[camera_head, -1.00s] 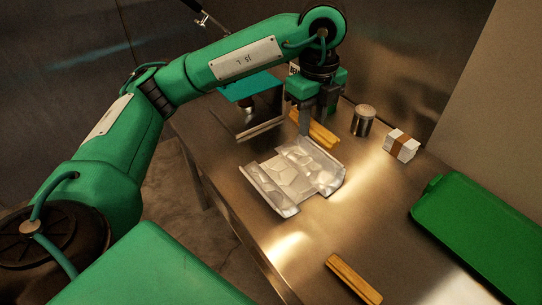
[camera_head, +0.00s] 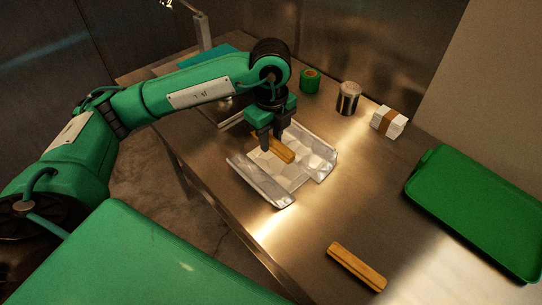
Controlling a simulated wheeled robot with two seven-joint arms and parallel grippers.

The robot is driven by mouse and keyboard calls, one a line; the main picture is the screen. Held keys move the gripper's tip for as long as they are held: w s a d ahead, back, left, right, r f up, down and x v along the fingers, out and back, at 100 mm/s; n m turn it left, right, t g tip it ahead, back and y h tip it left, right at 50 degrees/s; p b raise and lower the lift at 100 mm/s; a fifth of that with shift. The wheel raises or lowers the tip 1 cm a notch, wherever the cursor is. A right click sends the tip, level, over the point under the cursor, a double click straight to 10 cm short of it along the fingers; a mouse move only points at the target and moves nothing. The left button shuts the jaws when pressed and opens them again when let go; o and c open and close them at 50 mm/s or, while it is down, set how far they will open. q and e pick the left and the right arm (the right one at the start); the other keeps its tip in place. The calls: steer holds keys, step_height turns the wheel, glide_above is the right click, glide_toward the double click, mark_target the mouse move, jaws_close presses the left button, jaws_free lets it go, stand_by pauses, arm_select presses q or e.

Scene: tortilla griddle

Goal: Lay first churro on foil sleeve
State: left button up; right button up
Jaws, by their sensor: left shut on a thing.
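The foil sleeve (camera_head: 314,158) lies open on the metal table, a silvery sheet with raised side walls. My left gripper (camera_head: 271,147) points down over its far left part, shut on a golden churro (camera_head: 282,152). The churro is over the foil between the walls; I cannot tell whether it touches the foil. The gripper hides part of the churro. My right gripper is not in view.
A green tray (camera_head: 477,210) lies at the right. A metal tin (camera_head: 348,98), a green roll (camera_head: 310,80) and a white banded stack (camera_head: 389,121) stand along the back. The table (camera_head: 330,212) is bare between the foil and the second churro.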

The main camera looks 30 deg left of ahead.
mark_target(271, 138)
arm_select(q)
step_height(271, 138, down, 3)
steer(key=shift+r, duration=0.1)
steer(key=shift+f, duration=0.55)
step_height(271, 138, down, 4)
steer(key=shift+r+p, duration=0.25)
steer(key=shift+p, duration=0.15)
steer(key=shift+f, duration=0.35)
steer(key=o, duration=0.8)
steer(key=shift+o, duration=0.9)
steer(key=shift+r, duration=0.3)
step_height(271, 138, up, 4)
steer(key=shift+r+b, duration=0.15)
steer(key=shift+b, duration=0.4)
step_height(271, 138, up, 6)
steer(key=shift+r+b, duration=0.1)
steer(key=shift+b, duration=0.35)
steer(key=shift+r, duration=0.7)
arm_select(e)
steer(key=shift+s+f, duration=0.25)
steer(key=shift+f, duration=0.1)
